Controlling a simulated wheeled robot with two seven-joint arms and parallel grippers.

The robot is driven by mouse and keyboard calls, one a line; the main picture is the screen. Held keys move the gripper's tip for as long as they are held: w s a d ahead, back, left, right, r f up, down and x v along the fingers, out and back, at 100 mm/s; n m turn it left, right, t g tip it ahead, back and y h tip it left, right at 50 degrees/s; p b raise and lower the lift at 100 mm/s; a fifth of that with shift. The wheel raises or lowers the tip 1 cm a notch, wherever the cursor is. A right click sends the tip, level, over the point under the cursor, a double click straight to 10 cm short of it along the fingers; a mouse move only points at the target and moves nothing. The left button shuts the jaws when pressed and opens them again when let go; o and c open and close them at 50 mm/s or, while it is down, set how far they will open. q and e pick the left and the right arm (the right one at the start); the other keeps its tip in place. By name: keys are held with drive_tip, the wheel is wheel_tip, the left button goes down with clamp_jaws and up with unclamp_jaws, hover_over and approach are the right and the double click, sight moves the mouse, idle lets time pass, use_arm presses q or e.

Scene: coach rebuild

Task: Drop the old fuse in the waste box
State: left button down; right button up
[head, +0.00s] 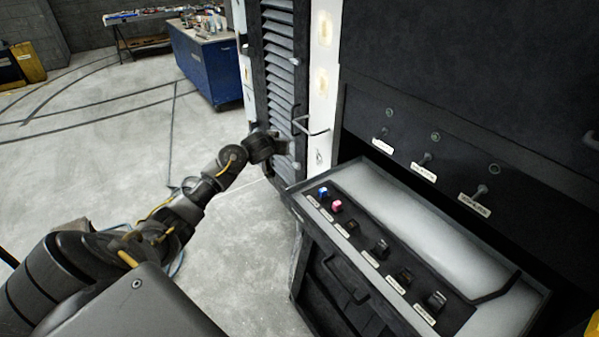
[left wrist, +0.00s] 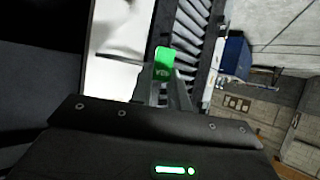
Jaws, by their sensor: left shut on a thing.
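My left gripper (left wrist: 164,88) is shut on a small bright green piece with dark lettering, apparently the old fuse (left wrist: 163,60). In the head view my left arm reaches to the louvred cabinet side, with the gripper (head: 290,150) in the air left of the slanted control panel. The fuse cannot be made out there. I cannot identify a waste box in either view. My right gripper is not in view.
The control panel (head: 420,225) carries a blue knob-like piece (head: 323,192), a pink one (head: 337,206) and several black switches. A bent handle (head: 310,125) sticks out beside the louvres (head: 280,60). A blue workbench (head: 208,65) stands behind. The floor at left is mostly clear.

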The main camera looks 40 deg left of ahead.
use_arm(q)
drive_tip(key=s+a+n+g+y, duration=0.45)
drive_tip(key=s+a+n, duration=0.2)
drive_tip(key=a, duration=0.25)
drive_tip(key=d+r+m+t+h, duration=0.2)
drive_tip(key=d+r+m, duration=0.15)
drive_tip(key=d, duration=1.05)
drive_tip(key=d+r+m+t+h, duration=0.25)
drive_tip(key=d+r, duration=0.25)
drive_tip(key=d, duration=1)
drive_tip(key=s+d+m+h+b, duration=0.4)
drive_tip(key=d+b, duration=0.4)
drive_tip(key=d, duration=0.5)
drive_tip(key=shift+s+m+t, duration=0.35)
drive_tip(key=shift+s+t, duration=0.05)
drive_tip(key=shift+s, duration=0.25)
